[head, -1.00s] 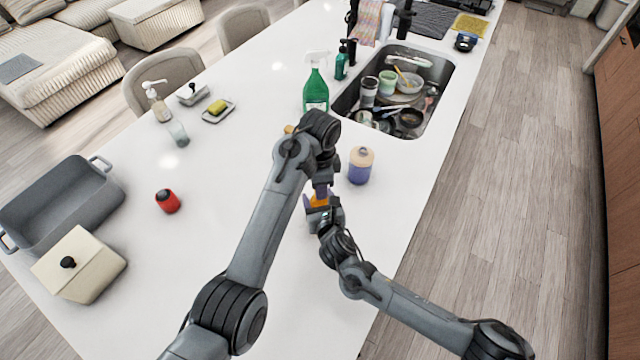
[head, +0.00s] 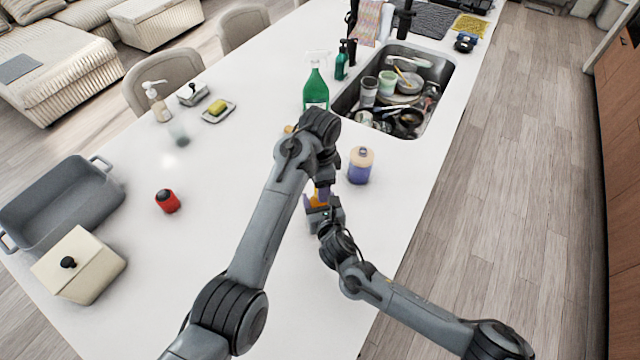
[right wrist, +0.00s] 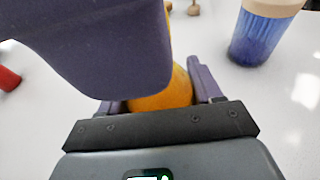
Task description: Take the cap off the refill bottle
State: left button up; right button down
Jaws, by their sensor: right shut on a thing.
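An orange bottle (head: 318,198), likely the refill bottle, is mostly hidden behind my arms in the head view. In the right wrist view its orange body (right wrist: 160,98) sits between the purple fingers of my right gripper (right wrist: 163,98), which is shut on it. My left gripper (head: 324,190) comes down from above at the bottle's top. A large purple finger (right wrist: 95,45), apparently the left gripper's, covers much of the bottle in the right wrist view. The cap is hidden, and whether the left jaws are open or shut does not show.
A blue-purple canister with a cream top (head: 361,165) stands close right of the grippers. A green spray bottle (head: 316,90) and a sink of dishes (head: 400,90) lie beyond. A red object (head: 167,201) and a grey pan (head: 60,200) are left. The counter between is clear.

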pick_arm(q)
jog(key=shift+r, duration=1.95)
jog(key=shift+c, duration=0.4)
jog(key=m, duration=0.6)
jog(key=shift+s+a, duration=0.15)
jog(key=shift+s, duration=0.05)
jog(key=m, duration=0.3)
jog(key=shift+r+m, duration=0.25)
jog(key=shift+m, duration=0.05)
jog(key=m, duration=0.1)
jog(key=r+m, duration=0.1)
jog(key=m, duration=0.1)
jog(key=shift+r+m, duration=0.15)
jog(key=shift+m, duration=0.15)
jog(key=shift+w+r, duration=0.2)
jog(key=shift+r, duration=0.45)
jog(key=shift+f, duration=3.8)
jog(key=shift+c, duration=0.3)
